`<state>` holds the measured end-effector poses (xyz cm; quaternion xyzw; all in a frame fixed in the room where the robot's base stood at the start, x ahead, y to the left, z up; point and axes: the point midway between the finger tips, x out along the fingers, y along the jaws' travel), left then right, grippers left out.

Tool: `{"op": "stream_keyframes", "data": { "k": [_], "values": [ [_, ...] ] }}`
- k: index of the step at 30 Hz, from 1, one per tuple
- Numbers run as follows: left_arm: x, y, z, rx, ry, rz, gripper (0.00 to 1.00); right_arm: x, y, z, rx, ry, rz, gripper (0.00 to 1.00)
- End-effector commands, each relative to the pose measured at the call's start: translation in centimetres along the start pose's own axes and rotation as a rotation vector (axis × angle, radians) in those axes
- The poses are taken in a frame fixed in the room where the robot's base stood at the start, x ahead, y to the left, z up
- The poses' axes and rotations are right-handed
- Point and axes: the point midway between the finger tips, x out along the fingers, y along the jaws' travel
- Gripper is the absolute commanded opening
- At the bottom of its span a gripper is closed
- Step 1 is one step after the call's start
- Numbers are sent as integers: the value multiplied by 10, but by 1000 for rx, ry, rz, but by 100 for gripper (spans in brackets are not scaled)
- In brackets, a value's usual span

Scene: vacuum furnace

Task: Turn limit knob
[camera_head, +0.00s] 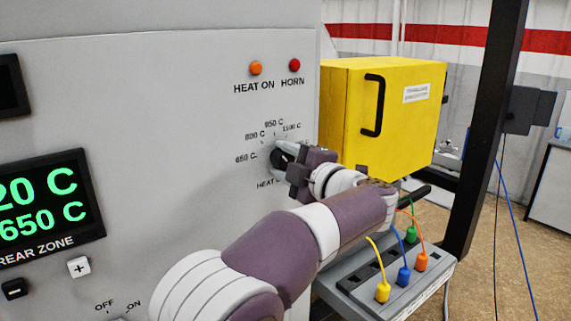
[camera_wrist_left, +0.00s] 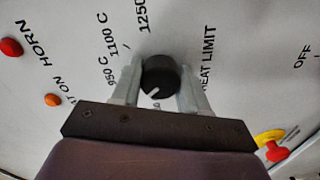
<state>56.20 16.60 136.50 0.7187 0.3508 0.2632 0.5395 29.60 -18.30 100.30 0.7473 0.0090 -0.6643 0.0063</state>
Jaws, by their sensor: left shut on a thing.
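The limit knob (camera_wrist_left: 160,77) is a round black dial with a white pointer mark, on the grey furnace panel. In the left wrist view its mark points down and to the left. Temperature labels such as 950 C, 1100 C and 1250 C and the words HEAT LIMIT are printed around it. My left gripper (camera_wrist_left: 160,88) is shut on the knob, one finger on each side. In the head view my left gripper (camera_head: 280,152) is at the panel and hides most of the knob. My right gripper is not in view.
An orange HEAT ON light (camera_head: 256,68) and a red HORN light (camera_head: 295,65) sit above the dial. A green display (camera_head: 45,203) is at left. A yellow box (camera_head: 345,100) and a grey block with coloured plugs (camera_head: 383,292) stand at right.

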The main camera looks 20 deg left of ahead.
Motion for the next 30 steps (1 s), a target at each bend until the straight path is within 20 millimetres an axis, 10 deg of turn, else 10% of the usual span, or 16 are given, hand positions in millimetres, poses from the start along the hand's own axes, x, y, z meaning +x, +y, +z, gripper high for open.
{"op": "stream_keyframes", "data": {
  "k": [8,9,11,22,30],
  "values": [
    [0,0,0,0,1,0,14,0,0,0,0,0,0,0],
    [0,0,0,0,1,0,51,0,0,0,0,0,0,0],
    [0,0,0,1,1,0,69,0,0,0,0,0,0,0],
    [-8,-2,1,1,-1,1,69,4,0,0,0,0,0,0],
    [-78,-3,2,-1,-4,1,69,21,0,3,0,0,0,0]
  ]
}}
